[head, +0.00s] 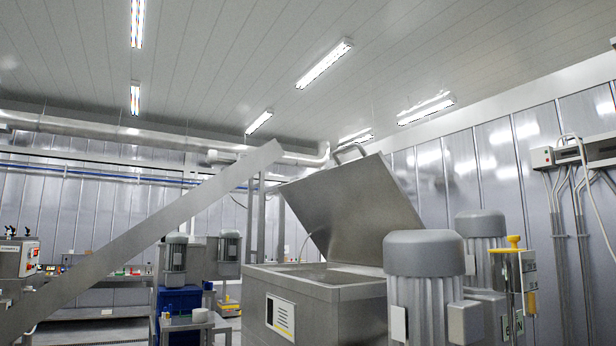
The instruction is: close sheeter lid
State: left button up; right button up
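The sheeter lid (352,212) is a flat steel panel standing raised and tilted back above the steel sheeter body (345,312). A curved handle (349,151) shows at the lid's top edge. The body's top is open below the lid, and a label is on its front side. Neither of my grippers shows in this view.
Large grey motors (425,275) stand right of the sheeter, hiding part of it. A sloping steel beam (150,235) crosses the left. A small table (188,322) with a white roll on it and a blue bin (180,302) stand left of the sheeter.

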aim_at(348, 210)
jog(key=i+l+z, duration=0.15)
jog(key=i+z, duration=0.5)
jog(key=i, duration=0.3)
